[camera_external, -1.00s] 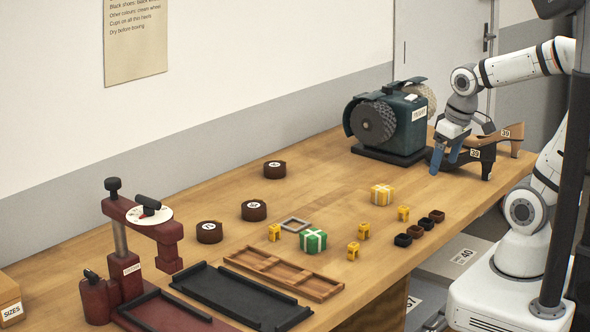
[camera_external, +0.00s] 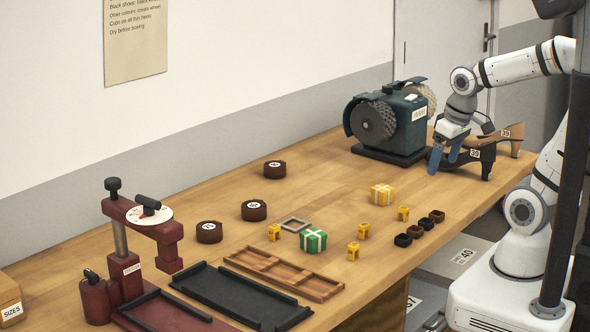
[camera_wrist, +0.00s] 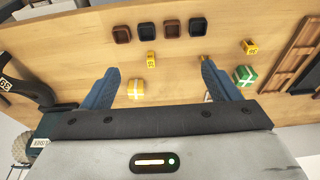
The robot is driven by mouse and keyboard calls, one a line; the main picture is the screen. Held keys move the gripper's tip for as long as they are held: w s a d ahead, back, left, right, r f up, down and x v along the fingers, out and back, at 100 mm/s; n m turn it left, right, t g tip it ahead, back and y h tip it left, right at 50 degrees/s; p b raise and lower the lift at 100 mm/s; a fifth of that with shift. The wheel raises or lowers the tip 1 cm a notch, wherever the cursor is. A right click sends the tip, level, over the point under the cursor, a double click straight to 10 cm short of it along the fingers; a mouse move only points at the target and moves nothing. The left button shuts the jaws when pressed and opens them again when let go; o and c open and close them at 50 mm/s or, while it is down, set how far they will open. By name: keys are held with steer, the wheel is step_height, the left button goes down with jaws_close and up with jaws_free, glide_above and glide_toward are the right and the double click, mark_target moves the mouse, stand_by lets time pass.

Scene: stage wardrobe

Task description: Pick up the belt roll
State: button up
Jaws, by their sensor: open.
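Three dark brown belt rolls with round white labels lie on the wooden table in the external view. One belt roll (camera_external: 275,169) is toward the back, a second belt roll (camera_external: 254,210) is nearer the middle, and a third belt roll (camera_external: 209,232) is to its left. My gripper (camera_external: 444,160), with blue fingers, hangs at the right end of the table in front of the shoes, well away from the rolls. In the wrist view my gripper (camera_wrist: 160,88) is open, with nothing between its fingers. No belt roll can be made out in the wrist view.
A green polishing machine (camera_external: 398,125) and shoes (camera_external: 481,157) stand at the far right. Yellow (camera_external: 382,194) and green (camera_external: 313,241) gift boxes, small yellow tags, dark cups (camera_external: 420,227) and trays (camera_external: 240,297) are spread nearer. A red press (camera_external: 150,235) stands left. The table between machine and rolls is clear.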

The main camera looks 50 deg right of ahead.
steer(key=w+a+f+m+t+y+b, duration=0.1)
steer(key=w+a+m+t+b, duration=0.1)
steer(key=w+m, duration=0.35)
steer(key=w+a+f+m+t+y+b, duration=0.1)
steer(key=w+m+b, duration=0.15)
steer(key=w, duration=0.65)
steer(key=m+t+h+b, duration=0.65)
steer(key=m+b, duration=0.25)
steer(key=m, duration=2.2)
glide_toward(278, 166)
steer(key=w+f, duration=0.1)
steer(key=w+d+f+y, duration=0.1)
steer(key=shift+w+t, duration=0.25)
steer(key=shift+w, duration=0.1)
steer(key=shift+w+d+f+m+h, duration=0.25)
steer(key=shift+w+f+m+h, duration=0.1)
steer(key=shift+w, duration=0.2)
steer(key=shift+r+p+x, duration=0.1)
steer(key=shift+p+x, duration=0.45)
steer(key=shift+x, duration=1.2)
steer(key=shift+r+p+x, duration=0.15)
steer(key=shift+p+x, duration=0.35)
steer(key=shift+x, duration=1.25)
steer(key=shift+w, duration=0.1)
